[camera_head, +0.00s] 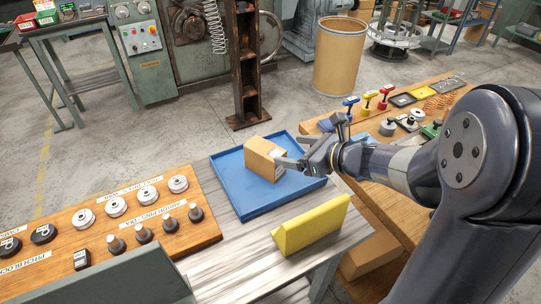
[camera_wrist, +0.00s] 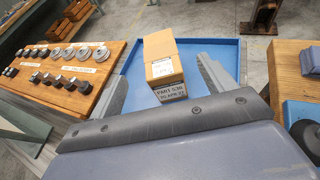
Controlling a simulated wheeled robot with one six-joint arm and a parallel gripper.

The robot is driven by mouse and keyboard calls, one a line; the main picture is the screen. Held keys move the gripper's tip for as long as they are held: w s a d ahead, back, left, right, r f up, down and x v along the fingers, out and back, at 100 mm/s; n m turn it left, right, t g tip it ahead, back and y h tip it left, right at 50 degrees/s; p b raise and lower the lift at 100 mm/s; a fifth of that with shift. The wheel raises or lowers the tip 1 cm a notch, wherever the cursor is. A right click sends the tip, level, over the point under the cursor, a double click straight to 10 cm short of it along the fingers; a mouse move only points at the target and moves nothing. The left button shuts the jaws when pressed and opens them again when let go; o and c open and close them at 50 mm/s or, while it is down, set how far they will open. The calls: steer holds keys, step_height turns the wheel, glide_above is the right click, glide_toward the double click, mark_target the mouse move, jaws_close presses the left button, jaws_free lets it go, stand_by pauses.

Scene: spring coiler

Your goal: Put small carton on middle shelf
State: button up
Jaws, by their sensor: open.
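The small carton (camera_head: 261,156) is a light brown box sitting in the blue tray (camera_head: 236,189) on the grey table. In the wrist view the carton (camera_wrist: 161,52) shows a white label on top and another label on its near side. My gripper (camera_head: 287,152) is at the carton's right side in the head view, with its fingers pointing at it. In the wrist view the open fingers (camera_wrist: 165,85) stand apart to the left and right of the carton, with gaps visible. I cannot tell whether either finger touches it. I cannot make out a middle shelf in either view.
A yellow wedge-shaped block (camera_head: 311,226) lies in front of the tray. A wooden board (camera_head: 131,223) with several metal rollers and pins is at the left. A wooden bench (camera_head: 408,128) with tools and coils is at the right. A rusty steel post (camera_head: 247,70) stands behind the tray.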

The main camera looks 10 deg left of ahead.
mark_target(265, 148)
steer(key=x, duration=0.4)
steer(key=shift+w+a+f, duration=0.2)
steer(key=shift+a, duration=0.1)
steer(key=shift+f+p+x, duration=0.2)
steer(key=shift+p+x, duration=0.25)
steer(key=shift+x, duration=1)
steer(key=shift+f+p+x, duration=0.15)
steer(key=shift+p+x, duration=0.25)
steer(key=shift+x, duration=1.1)
steer(key=shift+s+d, duration=0.1)
steer(key=shift+s, duration=0.05)
steer(key=shift+c, duration=0.4)
steer(key=shift+r, duration=0.1)
steer(key=c, duration=1.5)
